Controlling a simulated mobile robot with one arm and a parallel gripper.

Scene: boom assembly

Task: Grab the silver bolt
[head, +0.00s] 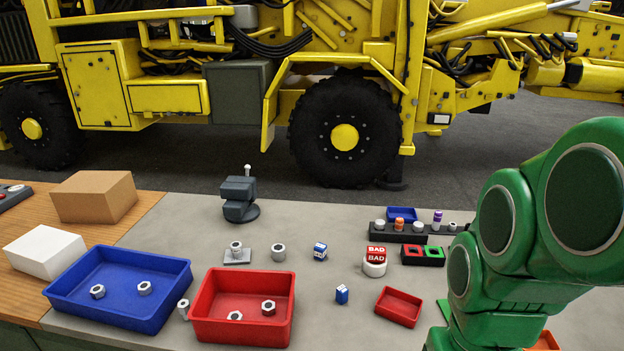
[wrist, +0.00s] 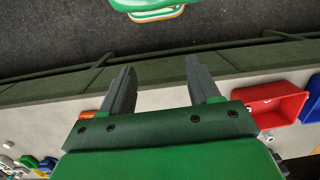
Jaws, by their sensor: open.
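A small silver bolt (head: 183,308) stands in the narrow gap between the blue tray (head: 120,318) and the red tray (head: 240,333) in the head view. I cannot tell the bolt for certain in the wrist view. My gripper is outside the head view.
Silver nuts lie in both trays. A nut on a plate (head: 237,255), a loose nut (head: 278,252), small blue boxes, a red-labelled stack (head: 376,260) and a small red bin (head: 399,307) stand on the grey table. A white box (head: 45,252) and cardboard box (head: 95,196) are left.

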